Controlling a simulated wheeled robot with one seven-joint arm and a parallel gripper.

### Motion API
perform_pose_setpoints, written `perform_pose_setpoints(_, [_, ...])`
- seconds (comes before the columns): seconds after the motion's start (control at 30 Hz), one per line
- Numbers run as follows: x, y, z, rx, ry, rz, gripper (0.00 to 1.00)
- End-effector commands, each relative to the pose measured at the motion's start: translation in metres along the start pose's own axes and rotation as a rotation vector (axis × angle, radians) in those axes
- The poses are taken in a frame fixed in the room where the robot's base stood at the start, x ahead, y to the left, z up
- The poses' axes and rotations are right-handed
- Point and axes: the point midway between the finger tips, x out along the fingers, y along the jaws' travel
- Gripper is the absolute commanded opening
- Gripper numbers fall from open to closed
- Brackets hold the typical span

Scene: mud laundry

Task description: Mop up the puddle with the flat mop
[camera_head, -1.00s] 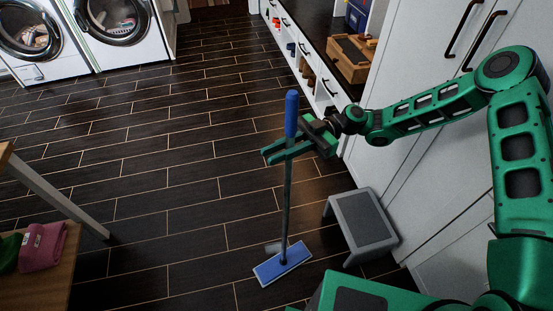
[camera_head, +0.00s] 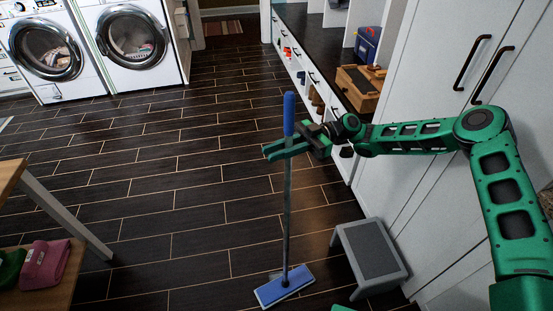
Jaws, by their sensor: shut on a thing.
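The flat mop (camera_head: 287,215) has a blue grip on top, a grey pole and a flat blue head (camera_head: 285,286) with a pale edge. It stands nearly upright, its head low at the floor; I cannot tell whether it touches. My green gripper (camera_head: 288,148) is shut on the mop's pole just below the blue grip. No puddle can be made out clearly on the dark tiled floor; a faint brownish sheen (camera_head: 318,218) shows right of the pole.
A grey step stool (camera_head: 369,250) stands right of the mop head, near white cabinets (camera_head: 430,170). A wooden table (camera_head: 60,215) with folded towels (camera_head: 44,266) is at left. Two washing machines (camera_head: 135,48) stand at the back. The middle floor is open.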

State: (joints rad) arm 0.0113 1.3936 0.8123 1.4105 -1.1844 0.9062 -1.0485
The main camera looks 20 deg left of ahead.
Motion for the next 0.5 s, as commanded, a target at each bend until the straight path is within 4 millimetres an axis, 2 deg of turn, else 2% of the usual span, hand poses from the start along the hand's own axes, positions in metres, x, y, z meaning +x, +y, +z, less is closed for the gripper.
perform_pose_setpoints(0.1, [-0.002, 0.006, -0.001, -0.003, 0.001, 0.001, 0.0])
perform_pose_setpoints(0.2, [-0.002, 0.004, -0.002, -0.002, 0.0, 0.0, 0.0])
perform_pose_setpoints(0.5, [0.011, -0.032, -0.003, -0.001, 0.002, -0.003, 0.0])
